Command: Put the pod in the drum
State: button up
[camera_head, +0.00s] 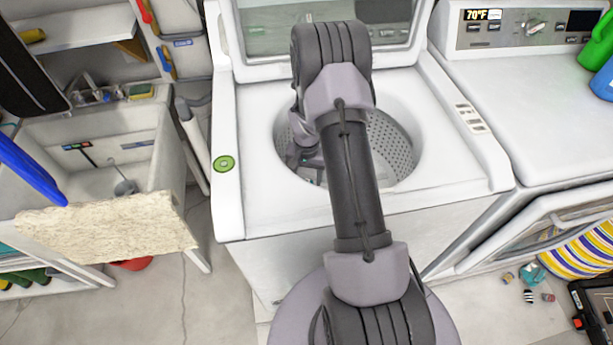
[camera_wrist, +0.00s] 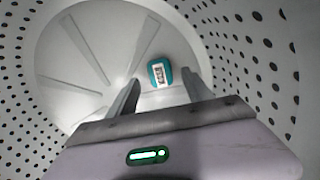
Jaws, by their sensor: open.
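The pod (camera_wrist: 160,72), a small teal and white piece, shows in the wrist view inside the drum. It appears to lie on the drum's pale ribbed floor, near the perforated wall. The drum (camera_head: 394,140) is the round, perforated metal tub of the open top-loading washer; its perforated wall also shows in the wrist view (camera_wrist: 268,60). My gripper (camera_wrist: 160,80) reaches down into the drum with its fingers apart and nothing held. The pod shows between and beyond the fingertips. In the head view my arm covers much of the drum, and the pod is hidden.
The washer's lid (camera_head: 265,33) stands open behind the drum. A round green disc (camera_head: 224,163) is on the washer's left top edge. A dryer (camera_head: 545,105) stands at right, with bottles on top and its front door open. A sink (camera_head: 95,145) is at left.

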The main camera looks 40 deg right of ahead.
notch_tip(320, 180, up, 13)
jog(key=p, duration=0.5)
